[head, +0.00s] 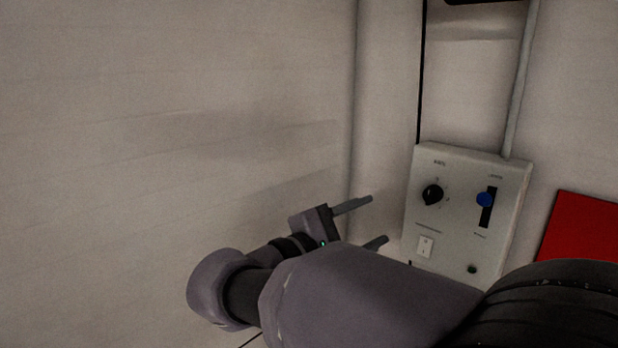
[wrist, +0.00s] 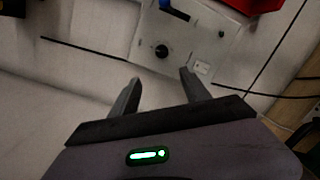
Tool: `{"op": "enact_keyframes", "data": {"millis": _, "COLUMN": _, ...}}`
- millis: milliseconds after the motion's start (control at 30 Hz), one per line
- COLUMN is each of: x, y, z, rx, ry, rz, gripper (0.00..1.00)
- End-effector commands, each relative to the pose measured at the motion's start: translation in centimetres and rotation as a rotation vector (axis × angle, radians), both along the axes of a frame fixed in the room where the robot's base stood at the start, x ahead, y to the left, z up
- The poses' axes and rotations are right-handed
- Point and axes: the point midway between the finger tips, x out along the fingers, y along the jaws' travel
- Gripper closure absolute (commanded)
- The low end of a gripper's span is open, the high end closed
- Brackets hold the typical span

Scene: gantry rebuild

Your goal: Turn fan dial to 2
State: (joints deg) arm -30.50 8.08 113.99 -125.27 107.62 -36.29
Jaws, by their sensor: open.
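The fan dial (head: 432,195) is a round black knob at the upper left of a pale control box (head: 455,230) on the wall. Small marks surround it, too small to read. In the wrist view the dial (wrist: 162,51) lies beyond my fingertips, roughly between them and a little to the right of centre. My gripper (head: 375,221) is open and empty, to the left of the box and apart from it. Both its fingers (wrist: 158,74) show in the wrist view, spread and touching nothing.
The box also carries a blue slider (head: 485,199), a white rocker switch (head: 425,246) and a small dark green button (head: 472,269). A grey conduit (head: 519,85) rises from its top. A red panel (head: 583,228) is to its right. The wall at left is bare.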

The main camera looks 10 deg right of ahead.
Motion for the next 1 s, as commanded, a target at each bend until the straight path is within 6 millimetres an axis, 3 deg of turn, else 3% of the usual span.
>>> {"op": "enact_keyframes", "data": {"millis": 533, "x": 7.4, "y": -12.2, "z": -0.1, "rx": 0.001, "ry": -0.001, "rz": -0.005, "gripper": 0.45}}
{"op": "enact_keyframes", "data": {"millis": 700, "x": 8.6, "y": -14.1, "z": -0.1, "rx": 0.002, "ry": -0.001, "rz": -0.003, "gripper": 0.45}}
{"op": "enact_keyframes", "data": {"millis": 1000, "x": 9.0, "y": -14.6, "z": -0.2, "rx": 0.002, "ry": -0.001, "rz": -0.001, "gripper": 0.45}}
